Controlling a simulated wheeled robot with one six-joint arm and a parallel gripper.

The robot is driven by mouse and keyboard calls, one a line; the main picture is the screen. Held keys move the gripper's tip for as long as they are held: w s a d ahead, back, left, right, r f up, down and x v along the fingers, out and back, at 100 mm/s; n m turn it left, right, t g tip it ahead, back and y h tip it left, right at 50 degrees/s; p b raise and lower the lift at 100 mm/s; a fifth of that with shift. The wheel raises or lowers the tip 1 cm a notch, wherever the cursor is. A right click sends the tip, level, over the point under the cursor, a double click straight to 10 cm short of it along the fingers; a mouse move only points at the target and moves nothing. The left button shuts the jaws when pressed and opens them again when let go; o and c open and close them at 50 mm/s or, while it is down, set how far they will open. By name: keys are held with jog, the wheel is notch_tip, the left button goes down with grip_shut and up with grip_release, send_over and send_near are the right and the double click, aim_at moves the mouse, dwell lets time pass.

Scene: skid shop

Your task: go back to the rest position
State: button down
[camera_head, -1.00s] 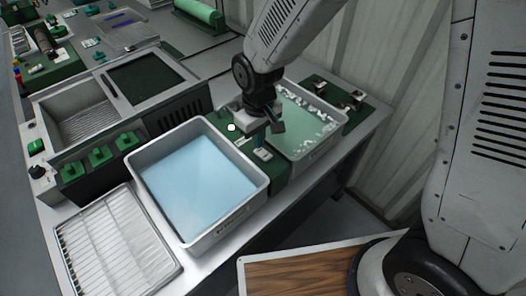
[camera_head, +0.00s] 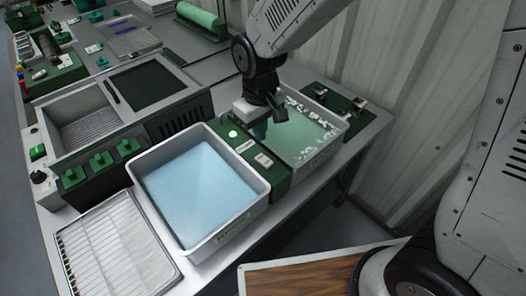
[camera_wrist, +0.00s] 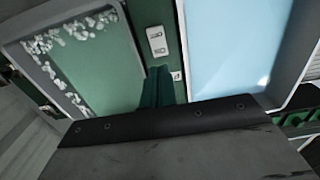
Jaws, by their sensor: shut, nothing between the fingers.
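My gripper (camera_head: 260,131) points down over the bench, above the near-left edge of the tray with green liquid and white flecks (camera_head: 322,152), close to the green control strip (camera_head: 254,160) between the two trays. In the wrist view its green fingers (camera_wrist: 157,88) are together with nothing between them. That view also shows the flecked tray (camera_wrist: 40,38) at left and the blue-liquid tray (camera_wrist: 287,20) at right. A small green light (camera_head: 233,133) glows on the strip beside my gripper.
The blue-liquid tray (camera_head: 262,187) stands left of the strip. A wire rack tray (camera_head: 170,272), a sink unit (camera_head: 195,82) and green knobs (camera_head: 101,160) lie further left. A corrugated wall (camera_head: 400,100) rises at right.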

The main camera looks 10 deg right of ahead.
jog(key=s+d+r+m+t, duration=0.1)
jog(key=s+d+r+m, duration=0.5)
jog(key=s+d+r, duration=1)
jog(key=s+d, duration=0.3)
jog(key=d, duration=0.1)
jog(key=shift+s+d+r+m, duration=0.25)
jog(key=shift+d+r+m, duration=0.1)
jog(key=shift+r+m, duration=0.05)
